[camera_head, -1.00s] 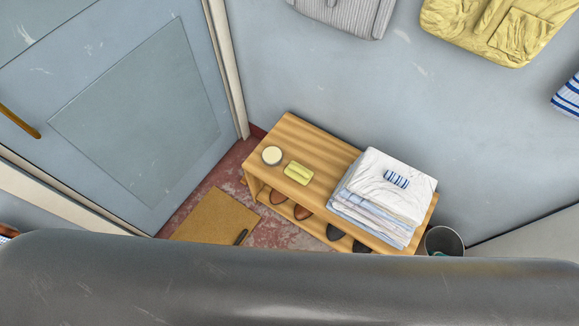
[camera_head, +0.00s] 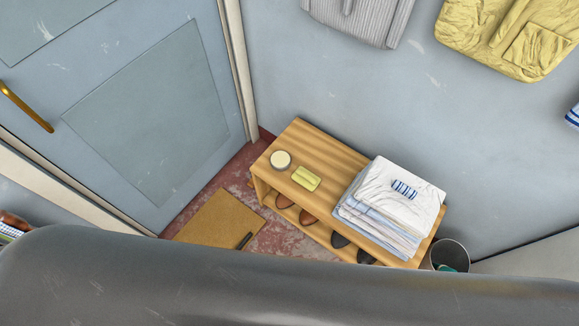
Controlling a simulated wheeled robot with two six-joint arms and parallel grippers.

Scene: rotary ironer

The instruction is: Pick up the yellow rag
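A small folded yellow rag (camera_head: 306,178) lies on top of a wooden bench (camera_head: 329,147), between a round tin and a stack of folded linen. Nothing touches the rag from above. Neither of my grippers shows in the head view. A large dark grey rounded surface fills the bottom of the view and hides what lies below it.
A round tin (camera_head: 281,160) stands left of the rag. Folded white linen (camera_head: 389,205) with a blue-striped piece on it sits at the bench's right. Shoes (camera_head: 308,217) are underneath. A bin (camera_head: 450,256), mat (camera_head: 222,219), door (camera_head: 150,115) and hanging yellow garment (camera_head: 508,35) surround it.

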